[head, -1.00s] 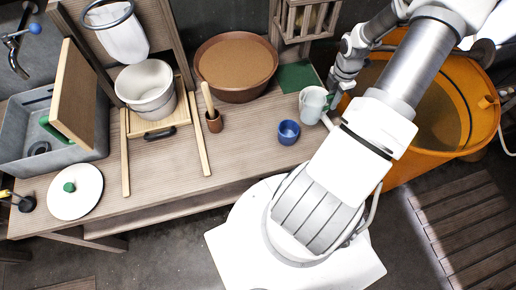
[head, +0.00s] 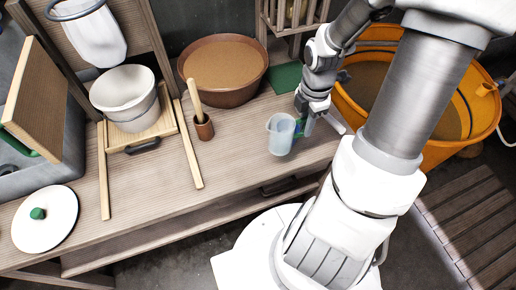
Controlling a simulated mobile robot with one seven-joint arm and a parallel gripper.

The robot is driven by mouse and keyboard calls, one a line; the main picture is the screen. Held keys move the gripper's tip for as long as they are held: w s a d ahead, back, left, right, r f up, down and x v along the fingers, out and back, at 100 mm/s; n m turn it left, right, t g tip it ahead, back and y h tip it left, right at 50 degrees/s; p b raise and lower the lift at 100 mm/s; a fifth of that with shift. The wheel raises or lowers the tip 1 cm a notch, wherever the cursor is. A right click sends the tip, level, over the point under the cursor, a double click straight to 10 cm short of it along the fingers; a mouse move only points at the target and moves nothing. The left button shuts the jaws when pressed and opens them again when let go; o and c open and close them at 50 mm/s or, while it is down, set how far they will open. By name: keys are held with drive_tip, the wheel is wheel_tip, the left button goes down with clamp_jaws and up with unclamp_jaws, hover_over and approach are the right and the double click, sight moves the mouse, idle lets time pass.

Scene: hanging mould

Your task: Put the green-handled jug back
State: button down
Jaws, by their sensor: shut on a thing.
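The jug (head: 281,134) is pale and translucent, with a green handle (head: 303,126) on its right side. My gripper (head: 304,121) is shut on this handle, at the right of the jug. The jug looks upright over the front middle of the bench; I cannot tell whether it touches anything below. A bluish tint shows through and beside it, where the small blue cup would be; the cup is otherwise hidden. A dark green mat (head: 286,77) lies bare on the bench behind the jug.
A brown tub (head: 224,92) stands behind, left of the mat. A wooden pestle cup (head: 204,128), white pail (head: 131,115) and round lid (head: 45,218) are farther left. An orange vat (head: 484,130) is at the right. The bench front left of the jug is clear.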

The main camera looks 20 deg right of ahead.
drive_tip(key=shift+w+a+f+b, duration=0.7)
drive_tip(key=shift+w+a+f, duration=0.35)
drive_tip(key=shift+a+f, duration=0.5)
drive_tip(key=shift+w+a+f+b, duration=0.75)
drive_tip(key=shift+w+a+f, duration=0.35)
drive_tip(key=shift+f, duration=0.8)
drive_tip(key=shift+w+a+f+b, duration=0.7)
drive_tip(key=shift+w+a+f, duration=0.35)
drive_tip(key=shift+a+f, duration=0.5)
drive_tip(key=shift+d+f, duration=0.2)
drive_tip(key=shift+f, duration=0.15)
drive_tip(key=c, duration=0.8)
unclamp_jaws()
drive_tip(key=shift+c, duration=0.2)
wheel_tip(320, 180, up, 12)
drive_tip(key=p, duration=0.3)
drive_tip(key=shift+r+p, duration=0.25)
drive_tip(key=shift+p, duration=0.1)
